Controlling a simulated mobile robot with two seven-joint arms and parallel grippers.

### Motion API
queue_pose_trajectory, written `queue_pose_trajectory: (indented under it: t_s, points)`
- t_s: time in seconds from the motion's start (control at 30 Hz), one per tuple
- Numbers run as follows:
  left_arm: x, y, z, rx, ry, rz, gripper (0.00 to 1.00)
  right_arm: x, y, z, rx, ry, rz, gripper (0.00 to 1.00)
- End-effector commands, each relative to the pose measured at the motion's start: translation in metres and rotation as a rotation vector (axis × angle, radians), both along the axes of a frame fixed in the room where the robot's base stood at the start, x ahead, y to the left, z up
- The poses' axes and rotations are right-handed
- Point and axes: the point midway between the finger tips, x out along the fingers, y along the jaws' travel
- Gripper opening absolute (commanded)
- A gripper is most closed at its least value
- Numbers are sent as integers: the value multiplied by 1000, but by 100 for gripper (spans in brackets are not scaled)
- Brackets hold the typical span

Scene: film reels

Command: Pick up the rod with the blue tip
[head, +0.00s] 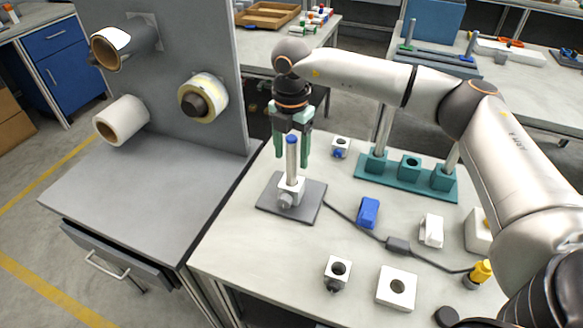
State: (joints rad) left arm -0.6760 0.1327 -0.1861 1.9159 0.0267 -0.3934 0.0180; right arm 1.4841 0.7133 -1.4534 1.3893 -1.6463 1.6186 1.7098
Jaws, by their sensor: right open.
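The rod with the blue tip (292,160) stands upright in a white clamp block (290,189) on a dark grey base plate (308,207). Its blue tip (292,140) points up. My right gripper (292,160) points straight down from above, with one green finger on each side of the rod's upper part. The fingers are open, and a gap shows between each finger and the rod. Whether the rod is centred in depth between them I cannot tell. My left gripper is not in view.
A teal stand (405,178) with upright rods is at the back right. A blue block (368,212), white blocks (397,288) and a cable with a dark box (398,245) lie on the white table. A grey panel (190,60) with rolls rises at the left.

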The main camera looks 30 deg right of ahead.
Motion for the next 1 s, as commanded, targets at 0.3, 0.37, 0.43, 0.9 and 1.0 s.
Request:
queue_pose_trajectory:
  t_s: [0.3, 0.37, 0.43, 0.9, 1.0]
  points:
    - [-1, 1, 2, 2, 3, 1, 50, 0, -1, -33, -1, -1, 0, 66]
    - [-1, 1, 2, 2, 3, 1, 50, 1, -1, -33, -1, -1, 0, 66]
    - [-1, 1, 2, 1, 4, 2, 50, 1, 0, -33, -1, -1, 0, 66]
    - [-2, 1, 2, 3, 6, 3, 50, 1, 0, -32, 1, -1, 0, 18]
    - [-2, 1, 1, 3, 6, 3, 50, 1, 0, -32, 1, -1, 0, 7]
